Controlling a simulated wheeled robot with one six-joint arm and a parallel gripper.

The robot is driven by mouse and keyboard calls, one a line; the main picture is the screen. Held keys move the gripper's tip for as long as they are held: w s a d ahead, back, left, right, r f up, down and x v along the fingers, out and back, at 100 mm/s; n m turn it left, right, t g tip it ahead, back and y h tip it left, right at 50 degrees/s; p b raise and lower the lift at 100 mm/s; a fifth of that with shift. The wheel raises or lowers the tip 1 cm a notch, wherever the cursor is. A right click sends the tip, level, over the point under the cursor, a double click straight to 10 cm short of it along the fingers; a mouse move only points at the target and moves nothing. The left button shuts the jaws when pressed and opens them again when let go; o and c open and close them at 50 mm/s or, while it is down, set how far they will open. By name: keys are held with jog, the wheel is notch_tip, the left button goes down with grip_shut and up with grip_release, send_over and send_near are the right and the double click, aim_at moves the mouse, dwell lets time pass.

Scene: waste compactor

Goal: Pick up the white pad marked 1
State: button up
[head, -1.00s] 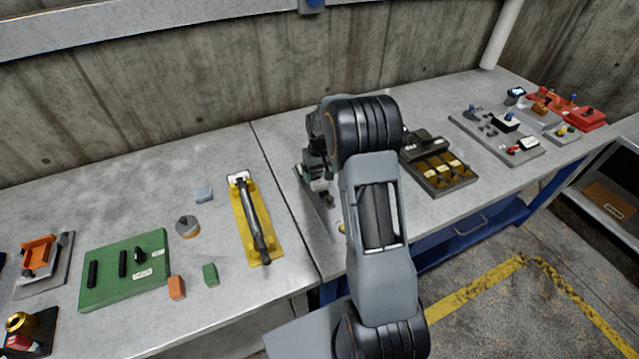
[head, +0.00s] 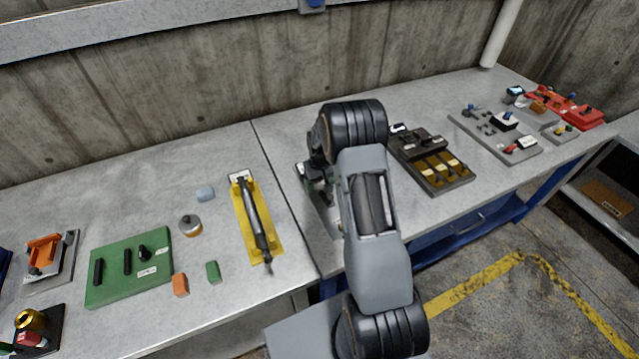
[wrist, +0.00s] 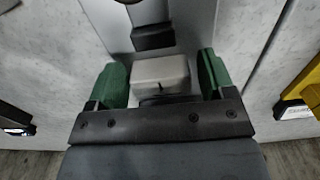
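A pale block, likely the white pad (wrist: 160,73), lies between the green fingers of my gripper (wrist: 162,82) in the wrist view. No number is readable on it. The gripper is open. The left finger is close beside the pad, and a narrow gap shows on the right side; I cannot tell whether the left finger touches. The pad sits over a grey plate (wrist: 203,30) with a black block (wrist: 152,37) just beyond it. In the head view my arm hides most of this plate, and the pad cannot be made out there.
A yellow board with a dark cylinder (head: 263,244) lies to the left on the bench. A dark tray with yellow slots (head: 459,183) stands close on the right. A green board (head: 105,290) and small loose blocks lie farther left. A concrete wall is behind.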

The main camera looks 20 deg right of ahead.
jog(key=c, duration=0.8)
